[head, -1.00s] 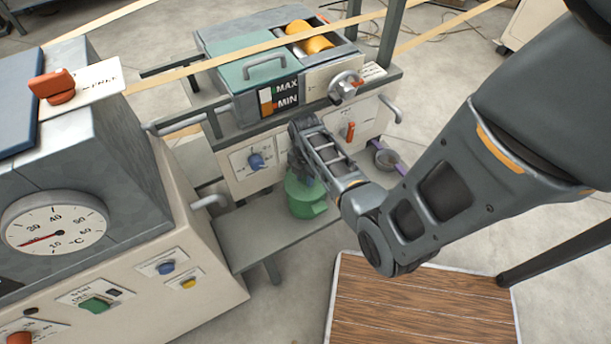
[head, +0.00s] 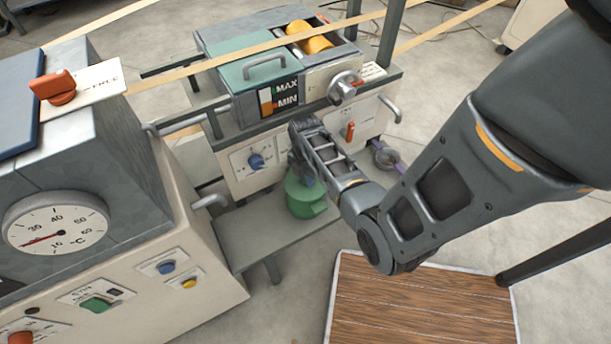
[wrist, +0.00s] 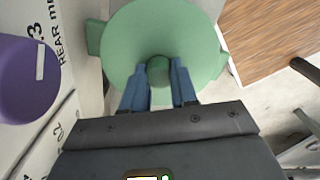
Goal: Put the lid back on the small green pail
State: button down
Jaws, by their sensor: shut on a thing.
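The small green pail (head: 307,208) stands on the grey shelf in front of the machine, partly hidden by my arm in the head view. The green round lid (wrist: 165,30) fills the top middle of the wrist view, with a darker green knob (wrist: 160,69) at its centre. My gripper (wrist: 160,78) has its blue fingers on both sides of the knob and is shut on it. The lid is over the pail, and a green lug of the pail shows past its left edge. I cannot tell whether the lid is fully seated.
The grey shelf (head: 262,238) has free room left of the pail. A purple round part (wrist: 25,75) is at the left in the wrist view. A machine with a green hatch (head: 250,72) stands behind, and a cabinet with a dial (head: 54,228) is at left. A wooden platform (head: 420,305) lies at front right.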

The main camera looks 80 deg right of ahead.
dwell(0.8)
jog(key=c, duration=0.8)
grip_release()
jog(key=shift+o, duration=0.2)
jog(key=o, duration=0.4)
jog(key=shift+o, duration=0.2)
jog(key=shift+r+p, duration=2.4)
jog(key=shift+p, duration=0.05)
jog(key=shift+r+p, duration=0.35)
jog(key=shift+r, duration=0.75)
